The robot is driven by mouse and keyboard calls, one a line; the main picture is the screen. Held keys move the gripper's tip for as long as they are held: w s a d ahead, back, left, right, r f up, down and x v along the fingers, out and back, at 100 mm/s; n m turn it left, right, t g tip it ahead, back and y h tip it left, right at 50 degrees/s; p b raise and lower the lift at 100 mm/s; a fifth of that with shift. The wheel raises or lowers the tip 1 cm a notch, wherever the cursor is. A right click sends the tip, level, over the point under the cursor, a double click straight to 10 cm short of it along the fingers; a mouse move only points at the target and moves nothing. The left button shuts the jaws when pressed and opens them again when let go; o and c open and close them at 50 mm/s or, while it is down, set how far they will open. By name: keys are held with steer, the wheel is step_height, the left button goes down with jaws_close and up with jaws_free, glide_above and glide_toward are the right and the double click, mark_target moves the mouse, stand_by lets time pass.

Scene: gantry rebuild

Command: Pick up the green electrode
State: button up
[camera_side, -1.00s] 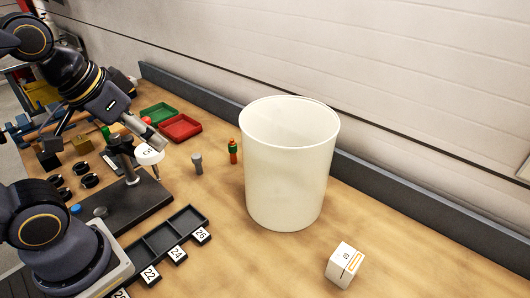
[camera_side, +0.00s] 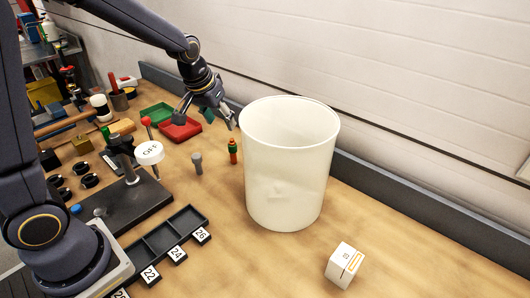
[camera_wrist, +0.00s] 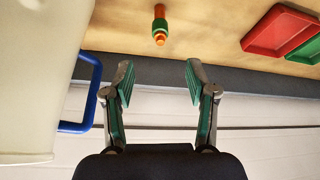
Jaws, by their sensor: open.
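The green electrode (camera_side: 233,151) is a small upright orange piece with a green band, standing on the wooden bench just left of the white bin. It also shows in the wrist view (camera_wrist: 159,24) at the top centre, ahead of my fingers. My gripper (camera_side: 205,120) is above the bench, behind and to the left of the electrode, near the red tray. In the wrist view my gripper (camera_wrist: 160,82) is open and empty, its two green-padded fingers spread. The electrode lies beyond the fingertips, in line with the gap, not touching them.
The tall white bin (camera_side: 290,175) stands close right of the electrode; a blue handle (camera_wrist: 94,95) shows beside it in the wrist view. A grey peg (camera_side: 197,163), red tray (camera_side: 180,130) and green tray (camera_side: 157,114) are to the left. A white box (camera_side: 344,265) lies in front.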

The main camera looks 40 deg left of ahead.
mark_target(232, 142)
steer(key=x, duration=1.1)
steer(key=shift+w+a+f, duration=0.1)
steer(key=shift+w+f, duration=0.15)
steer(key=shift+f, duration=0.1)
steer(key=shift+c, duration=0.4)
jaws_close()
